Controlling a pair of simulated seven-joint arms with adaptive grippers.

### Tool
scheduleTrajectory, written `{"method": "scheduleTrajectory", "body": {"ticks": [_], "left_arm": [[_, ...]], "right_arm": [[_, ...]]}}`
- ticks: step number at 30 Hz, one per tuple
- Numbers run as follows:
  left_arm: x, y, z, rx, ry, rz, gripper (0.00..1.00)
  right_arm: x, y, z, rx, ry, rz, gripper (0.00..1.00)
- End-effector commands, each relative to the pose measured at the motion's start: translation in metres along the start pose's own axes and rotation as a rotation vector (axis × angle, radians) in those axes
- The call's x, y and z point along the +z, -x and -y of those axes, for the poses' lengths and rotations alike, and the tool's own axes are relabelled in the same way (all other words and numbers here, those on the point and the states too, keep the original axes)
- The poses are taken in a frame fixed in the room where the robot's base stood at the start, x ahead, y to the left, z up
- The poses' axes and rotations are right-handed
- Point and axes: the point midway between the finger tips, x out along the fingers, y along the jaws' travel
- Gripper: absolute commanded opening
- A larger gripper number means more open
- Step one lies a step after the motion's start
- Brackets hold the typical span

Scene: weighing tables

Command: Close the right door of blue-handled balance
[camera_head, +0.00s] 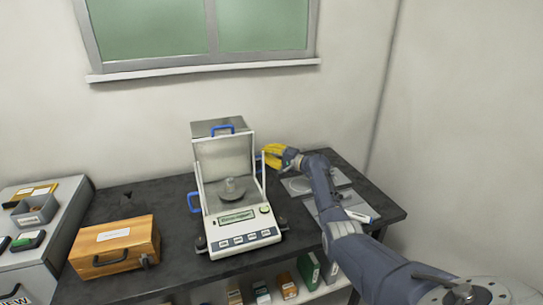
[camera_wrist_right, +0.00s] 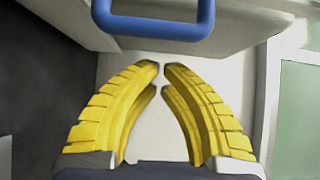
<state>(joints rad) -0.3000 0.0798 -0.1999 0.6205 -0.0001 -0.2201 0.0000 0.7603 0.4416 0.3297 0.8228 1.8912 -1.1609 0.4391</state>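One blue handle is on top (camera_head: 222,129), one on the left side (camera_head: 193,202). The right door's blue handle (camera_head: 259,164) sits farther back than the left one; the door panel is hard to make out. My right gripper (camera_head: 268,157) is right beside this handle. In the right wrist view, the yellow fingertips (camera_wrist_right: 162,67) nearly meet with nothing between them, and the handle (camera_wrist_right: 152,30) lies just beyond them, apart. My left gripper is out of view.
A wooden case (camera_head: 113,246) stands left of the balance. A grey cabinet (camera_head: 62,220) with small trays is at far left. Flat grey plates (camera_head: 330,177) and a white-and-blue item (camera_head: 362,216) lie to the right, by my arm. A wall is behind.

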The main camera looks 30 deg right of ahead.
Motion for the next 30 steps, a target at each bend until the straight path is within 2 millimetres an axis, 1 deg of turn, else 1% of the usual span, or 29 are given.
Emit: {"method": "scheduleTrajectory", "body": {"ticks": [1, 3, 19, 30], "left_arm": [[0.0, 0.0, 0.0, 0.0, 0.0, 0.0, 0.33], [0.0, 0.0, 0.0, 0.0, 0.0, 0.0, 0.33], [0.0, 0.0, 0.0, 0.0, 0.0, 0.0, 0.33], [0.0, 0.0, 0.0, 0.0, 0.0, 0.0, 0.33]], "right_arm": [[0.001, -0.005, 0.001, -0.001, 0.0, 0.001, 0.0], [0.003, 0.0, -0.001, 0.001, 0.002, 0.0, 0.0], [0.027, 0.018, -0.001, 0.001, 0.001, 0.0, 0.0], [0.032, 0.023, -0.001, 0.0, -0.001, 0.0, 0.0]]}}
